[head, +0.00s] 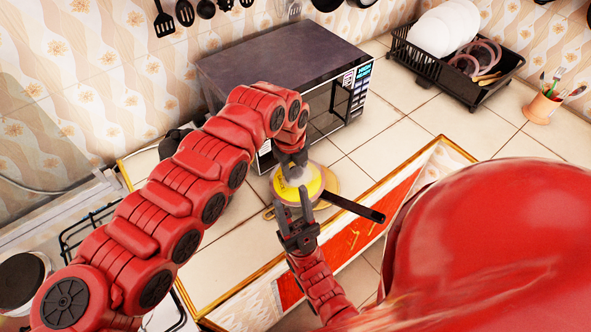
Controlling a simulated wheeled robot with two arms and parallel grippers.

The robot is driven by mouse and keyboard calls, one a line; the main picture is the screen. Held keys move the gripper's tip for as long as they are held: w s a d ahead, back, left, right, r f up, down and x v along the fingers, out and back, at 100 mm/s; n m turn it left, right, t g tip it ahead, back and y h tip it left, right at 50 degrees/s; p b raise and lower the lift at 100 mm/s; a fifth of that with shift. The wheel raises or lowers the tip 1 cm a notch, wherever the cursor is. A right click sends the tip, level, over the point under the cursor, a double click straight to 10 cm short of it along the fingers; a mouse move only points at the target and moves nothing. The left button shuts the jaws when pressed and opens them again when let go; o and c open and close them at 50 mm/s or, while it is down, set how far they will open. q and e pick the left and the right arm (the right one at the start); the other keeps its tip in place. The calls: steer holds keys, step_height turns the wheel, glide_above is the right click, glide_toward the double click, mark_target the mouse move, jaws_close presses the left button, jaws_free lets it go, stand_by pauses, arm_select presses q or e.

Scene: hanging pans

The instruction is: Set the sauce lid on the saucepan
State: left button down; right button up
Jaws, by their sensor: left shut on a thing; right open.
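The saucepan, with its long black handle (356,208) pointing to the lower right, stands on the counter in front of the microwave. A round yellow area shows at its top, under or through what looks like the clear, pale-rimmed sauce lid (284,186). My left gripper (291,166) is shut on the lid from above. Whether the lid touches the pan's rim or hovers just over it, I cannot tell. My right gripper (293,202) is open and empty, with its fingers pointing up, just in front of the pan and left of its handle.
A dark microwave (270,62) stands behind the pan. A dish rack (420,68) with plates and a utensil cup (541,108) stand at the back right. A stove with a pot (20,278) is at the left. Tiles right of the microwave are clear.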

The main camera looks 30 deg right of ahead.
arm_select(q)
steer(key=shift+c, duration=1.4)
jaws_free()
steer(key=shift+r, duration=0.1)
